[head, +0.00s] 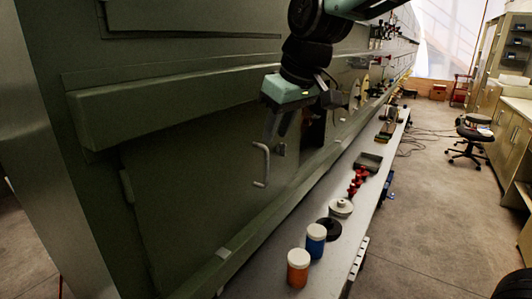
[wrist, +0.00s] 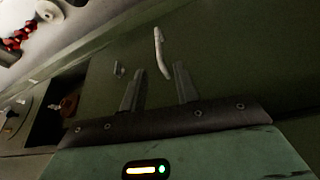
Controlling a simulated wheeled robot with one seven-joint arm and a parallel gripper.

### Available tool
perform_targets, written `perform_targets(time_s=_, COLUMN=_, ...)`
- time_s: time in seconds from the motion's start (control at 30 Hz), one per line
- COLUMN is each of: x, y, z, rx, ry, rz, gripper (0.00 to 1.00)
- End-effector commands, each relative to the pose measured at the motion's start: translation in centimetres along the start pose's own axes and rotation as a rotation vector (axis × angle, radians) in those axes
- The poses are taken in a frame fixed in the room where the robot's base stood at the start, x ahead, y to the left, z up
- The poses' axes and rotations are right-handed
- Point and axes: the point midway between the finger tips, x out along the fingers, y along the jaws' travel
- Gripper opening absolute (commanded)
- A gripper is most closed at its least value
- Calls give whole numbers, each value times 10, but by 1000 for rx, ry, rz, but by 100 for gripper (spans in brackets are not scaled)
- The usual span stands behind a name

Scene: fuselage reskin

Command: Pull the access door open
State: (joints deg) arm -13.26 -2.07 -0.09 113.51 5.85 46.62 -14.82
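The access door (head: 195,190) is a dark green panel low in the green fuselage wall. A pale bar handle (head: 261,165) stands on it near its right side; the handle also shows in the wrist view (wrist: 161,52). My gripper (head: 279,134) is up and to the right of the handle in the head view. In the wrist view my gripper (wrist: 159,70) is open and empty, with the handle just beyond the fingertips and apart from them. I cannot tell whether the door is ajar.
A dark opening (wrist: 58,115) lies beside the door. A long ledge (head: 265,275) below carries an orange jar (head: 298,268), a blue jar (head: 316,240) and red parts (head: 356,183). The floor (head: 425,200) right of it is mostly clear.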

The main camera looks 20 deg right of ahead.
Motion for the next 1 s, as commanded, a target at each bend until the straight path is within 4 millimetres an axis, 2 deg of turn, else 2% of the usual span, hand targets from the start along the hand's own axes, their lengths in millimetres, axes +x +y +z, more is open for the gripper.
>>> perform_targets(time_s=0.2, x=44, y=0, z=0, rx=1, ry=-5, rz=-1, gripper=31)
perform_targets(time_s=0.4, x=72, y=0, z=0, rx=1, ry=-3, rz=0, gripper=31)
perform_targets(time_s=0.6, x=83, y=0, z=0, rx=1, ry=0, rz=0, gripper=31)
perform_targets(time_s=0.83, x=84, y=0, z=0, rx=1, ry=1, rz=0, gripper=31)
perform_targets(time_s=0.87, x=84, y=0, z=0, rx=1, ry=1, rz=0, gripper=28)
perform_targets(time_s=0.97, x=84, y=0, z=0, rx=1, ry=1, rz=0, gripper=0)
perform_targets(time_s=1.0, x=84, y=0, z=0, rx=1, ry=1, rz=0, gripper=0)
